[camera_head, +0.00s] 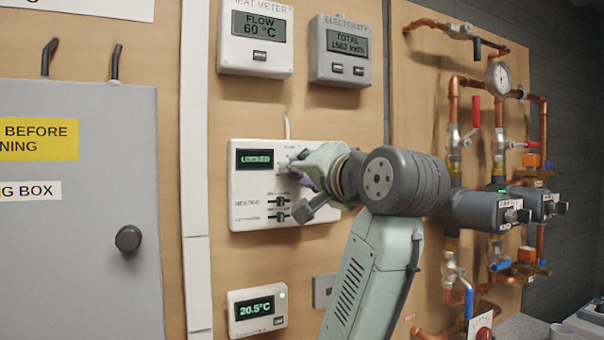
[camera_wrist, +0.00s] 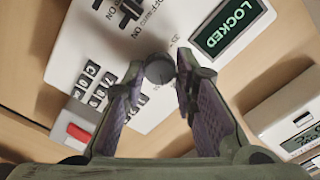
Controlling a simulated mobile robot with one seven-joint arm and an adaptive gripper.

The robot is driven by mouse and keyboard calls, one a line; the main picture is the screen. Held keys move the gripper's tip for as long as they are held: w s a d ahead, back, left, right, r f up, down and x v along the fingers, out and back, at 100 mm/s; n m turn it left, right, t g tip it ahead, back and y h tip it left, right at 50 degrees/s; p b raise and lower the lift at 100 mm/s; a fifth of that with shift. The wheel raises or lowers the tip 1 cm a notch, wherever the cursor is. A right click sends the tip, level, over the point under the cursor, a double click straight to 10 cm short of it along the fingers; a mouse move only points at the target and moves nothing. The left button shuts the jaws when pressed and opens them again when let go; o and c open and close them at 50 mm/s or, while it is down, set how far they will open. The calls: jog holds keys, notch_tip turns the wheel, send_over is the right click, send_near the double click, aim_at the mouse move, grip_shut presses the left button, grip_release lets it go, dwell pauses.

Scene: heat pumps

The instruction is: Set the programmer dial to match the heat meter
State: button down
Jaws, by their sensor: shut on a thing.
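The heat meter (camera_head: 256,40) at the top of the board reads FLOW 60 °C. The white programmer (camera_head: 250,205) is mounted below it, and its display (camera_head: 256,159) reads LOCKED. That display also shows at the upper right of the wrist view (camera_wrist: 230,25). The round grey programmer dial (camera_wrist: 159,71) is between the fingertips of my gripper (camera_wrist: 160,76), which is shut on it. The dial's scale is mostly hidden, so I cannot tell its setting. In the head view my gripper (camera_head: 294,172) covers the dial.
The programmer has slide switches (camera_head: 279,208); the wrist view shows a keypad (camera_wrist: 93,85) and a red button (camera_wrist: 78,132). A thermostat (camera_head: 257,310) reading 20.5 °C is below. The electricity meter (camera_head: 340,50) is upper right. Copper pipework (camera_head: 454,105) stands right of my arm.

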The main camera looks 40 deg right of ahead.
jog(key=c, duration=1.3)
grip_release()
jog(key=v, duration=1.2)
